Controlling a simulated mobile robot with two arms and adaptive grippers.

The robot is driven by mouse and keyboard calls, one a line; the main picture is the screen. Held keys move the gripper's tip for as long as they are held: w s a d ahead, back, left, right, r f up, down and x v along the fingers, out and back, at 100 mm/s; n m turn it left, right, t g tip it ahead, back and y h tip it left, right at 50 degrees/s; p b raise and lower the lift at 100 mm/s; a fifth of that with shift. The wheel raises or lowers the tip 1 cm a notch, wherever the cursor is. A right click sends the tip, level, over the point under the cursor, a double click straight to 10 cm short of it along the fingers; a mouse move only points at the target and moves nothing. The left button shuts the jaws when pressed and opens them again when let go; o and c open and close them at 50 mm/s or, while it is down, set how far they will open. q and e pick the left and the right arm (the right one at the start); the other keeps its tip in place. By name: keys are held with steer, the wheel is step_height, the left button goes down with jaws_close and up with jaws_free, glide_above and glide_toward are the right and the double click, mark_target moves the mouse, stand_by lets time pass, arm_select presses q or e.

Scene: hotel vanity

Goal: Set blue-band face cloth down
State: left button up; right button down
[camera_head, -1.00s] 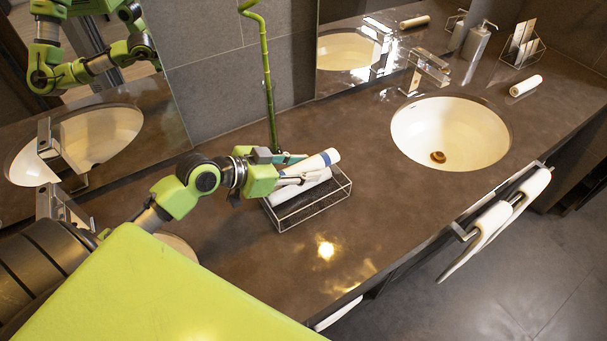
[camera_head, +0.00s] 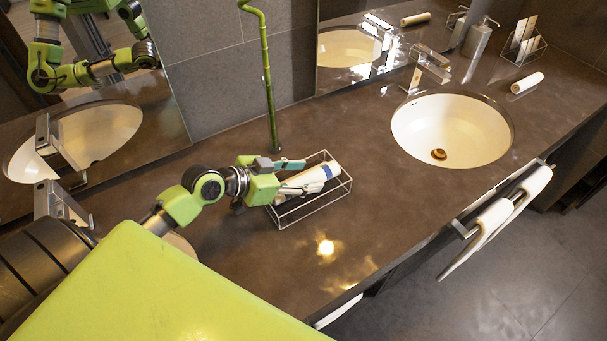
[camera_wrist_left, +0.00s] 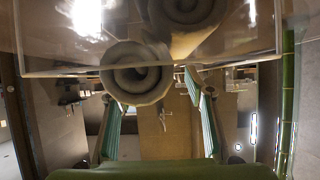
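The blue-band face cloth (camera_head: 320,174) is a white roll with a blue band near its right end. In the head view it lies within the clear, thin-edged tray (camera_head: 313,211) on the dark counter. My left gripper (camera_head: 298,175) is at the roll's left end, its fingers spread apart. In the left wrist view the fingers (camera_wrist_left: 158,125) are wide open, with a spiral roll end (camera_wrist_left: 137,75) near them. I cannot tell whether a finger still touches the cloth. My right gripper is not in view.
A second roll (camera_wrist_left: 187,8) shows in the wrist view. A green bamboo-like stem (camera_head: 268,85) stands behind the tray. The sink (camera_head: 452,130), faucet (camera_head: 432,62) and another white roll (camera_head: 527,83) are to the right. The counter in front of the tray is clear.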

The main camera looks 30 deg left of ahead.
arm_select(q)
steer(key=shift+r, duration=0.15)
steer(key=shift+r+p, duration=0.3)
steer(key=shift+p, duration=0.05)
steer(key=shift+s+a+r, duration=0.15)
steer(key=shift+s+r, duration=0.05)
steer(key=b+v, duration=0.2)
steer(key=v, duration=0.9)
steer(key=shift+s, duration=0.2)
steer(key=shift+a+r, duration=0.1)
steer(key=shift+a, duration=0.05)
